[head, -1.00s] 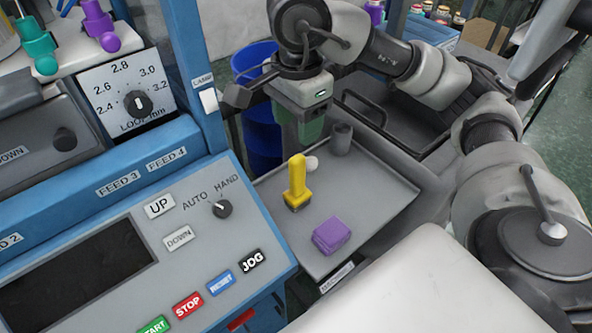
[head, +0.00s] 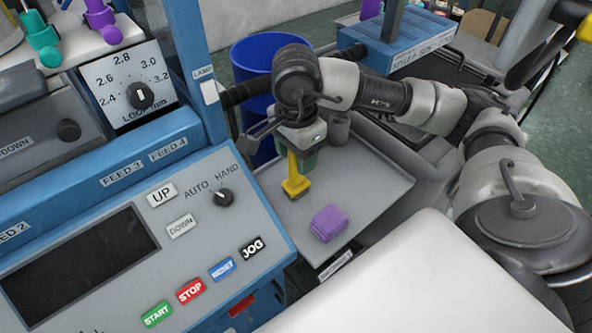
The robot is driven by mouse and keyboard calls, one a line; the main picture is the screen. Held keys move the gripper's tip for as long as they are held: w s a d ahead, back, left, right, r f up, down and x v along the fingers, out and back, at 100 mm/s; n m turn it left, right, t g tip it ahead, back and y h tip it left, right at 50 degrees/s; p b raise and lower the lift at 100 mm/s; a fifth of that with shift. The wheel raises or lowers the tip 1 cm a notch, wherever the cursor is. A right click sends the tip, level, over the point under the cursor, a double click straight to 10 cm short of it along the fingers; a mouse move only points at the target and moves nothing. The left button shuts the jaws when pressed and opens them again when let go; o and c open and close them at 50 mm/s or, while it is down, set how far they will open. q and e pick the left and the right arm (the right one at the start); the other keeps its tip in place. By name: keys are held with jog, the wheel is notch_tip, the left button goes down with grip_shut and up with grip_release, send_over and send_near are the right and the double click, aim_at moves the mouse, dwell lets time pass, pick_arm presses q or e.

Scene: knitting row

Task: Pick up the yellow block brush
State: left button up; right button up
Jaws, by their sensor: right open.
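The yellow block brush (head: 294,182) stands upright on the grey tray (head: 378,186), with its handle up and its wider block at the bottom. My right gripper (head: 302,153) is over the brush from above, its jaws open at the top of the handle. The gripper body hides the handle's upper end, and I cannot tell whether a finger touches it. My left gripper is not in view.
A folded purple cloth (head: 328,223) lies on the tray in front of the brush. A grey cup (head: 339,128) stands at the tray's back. The blue control panel (head: 150,240) borders the tray on the left. A blue bin (head: 262,60) stands behind.

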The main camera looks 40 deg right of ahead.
grip_shut()
jog(key=shift+r, duration=0.1)
